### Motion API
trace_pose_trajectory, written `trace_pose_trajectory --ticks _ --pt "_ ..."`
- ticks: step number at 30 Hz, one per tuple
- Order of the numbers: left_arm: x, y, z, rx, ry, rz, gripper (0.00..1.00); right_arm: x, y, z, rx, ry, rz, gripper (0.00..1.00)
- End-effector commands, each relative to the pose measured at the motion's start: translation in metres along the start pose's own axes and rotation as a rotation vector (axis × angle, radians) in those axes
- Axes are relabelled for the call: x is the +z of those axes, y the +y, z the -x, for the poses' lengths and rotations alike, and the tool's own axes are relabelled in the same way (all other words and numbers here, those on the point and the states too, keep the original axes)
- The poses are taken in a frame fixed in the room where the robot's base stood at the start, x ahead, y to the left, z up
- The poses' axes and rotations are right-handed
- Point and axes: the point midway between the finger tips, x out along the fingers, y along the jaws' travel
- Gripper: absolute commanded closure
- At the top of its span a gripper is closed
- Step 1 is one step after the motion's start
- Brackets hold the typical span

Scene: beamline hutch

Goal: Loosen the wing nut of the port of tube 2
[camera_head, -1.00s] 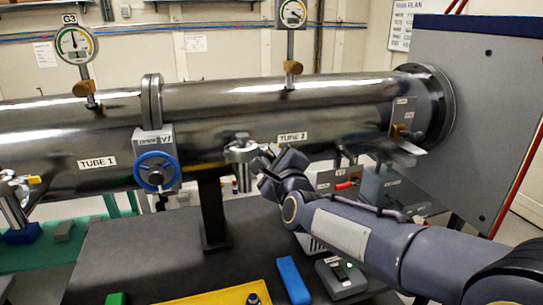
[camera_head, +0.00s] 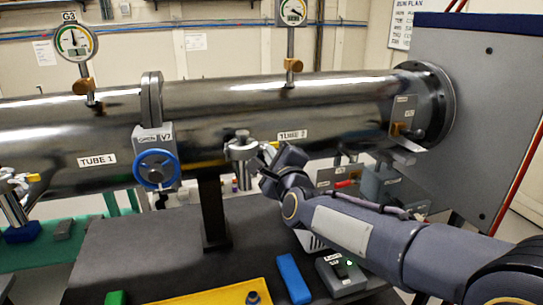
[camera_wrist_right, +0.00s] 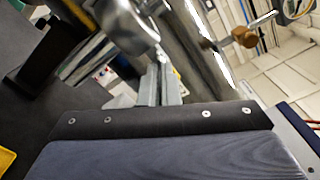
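Tube 2 (camera_head: 335,105) is the right part of a shiny steel beam pipe, with its label (camera_head: 292,135) on the side. Its port (camera_head: 241,147), a short metal fitting with a clamp, sticks out below and left of the label. My right gripper (camera_head: 266,152) is just right of the port, with no clear contact. In the right wrist view its two grey fingers (camera_wrist_right: 161,86) lie close together with nothing visible between them, and the port fitting (camera_wrist_right: 128,22) is beyond, to their upper left. My left gripper is out of view.
A valve with a blue handwheel (camera_head: 156,169) hangs left of the port. A black support post (camera_head: 213,210) stands below it. A yellow tray (camera_head: 215,295), a blue block (camera_head: 293,279) and a grey switch box (camera_head: 341,277) are at the front. A large grey cabinet (camera_head: 480,110) blocks the right.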

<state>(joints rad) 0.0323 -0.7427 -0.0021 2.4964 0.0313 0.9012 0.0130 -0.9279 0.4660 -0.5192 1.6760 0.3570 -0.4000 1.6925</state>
Motion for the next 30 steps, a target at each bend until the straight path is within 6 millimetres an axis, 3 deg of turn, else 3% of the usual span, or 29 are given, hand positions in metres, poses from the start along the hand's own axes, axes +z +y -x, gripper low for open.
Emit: trace_pose_trajectory --ticks 30 --pt "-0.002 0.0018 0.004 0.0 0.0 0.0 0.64 0.0019 -0.0041 -0.0002 0.0 0.001 0.917 1.0"
